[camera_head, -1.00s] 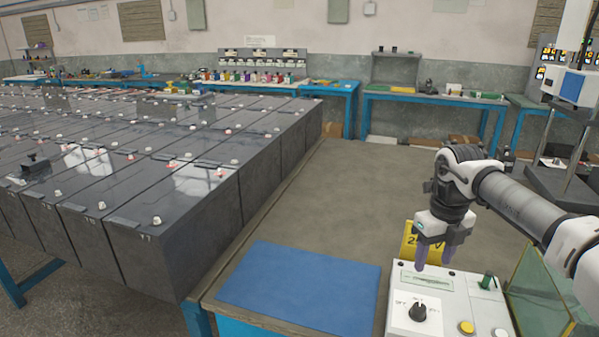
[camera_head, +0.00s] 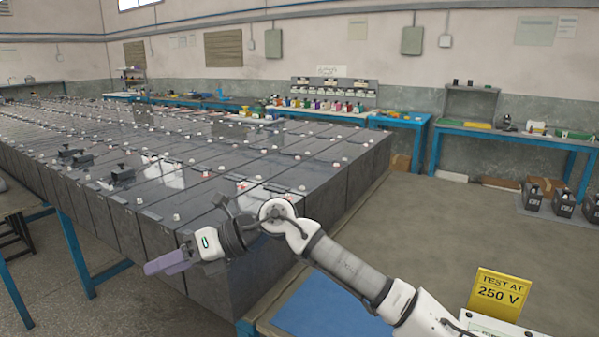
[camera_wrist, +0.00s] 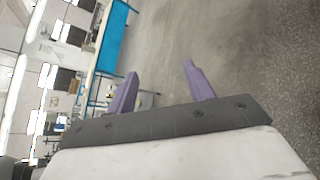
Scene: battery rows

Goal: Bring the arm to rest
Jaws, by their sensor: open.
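My gripper (camera_head: 168,264) is stretched out to the left in the head view, in front of the near side of the battery rows. Its purple fingers point left, and one finger hides most of the other there. In the wrist view both purple fingers (camera_wrist: 158,90) stand well apart with nothing between them. Behind them show bare floor and a blue-edged table. My white and grey arm reaches in from the lower right, over the corner of the bench.
Grey batteries (camera_head: 180,215) fill the long rack on the left. A blue mat (camera_head: 318,303) lies on the bench (camera_head: 440,225). A yellow "TEST AT 250 V" sign (camera_head: 498,294) stands at lower right. Several small dark units (camera_head: 563,203) sit at far right. The bench middle is clear.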

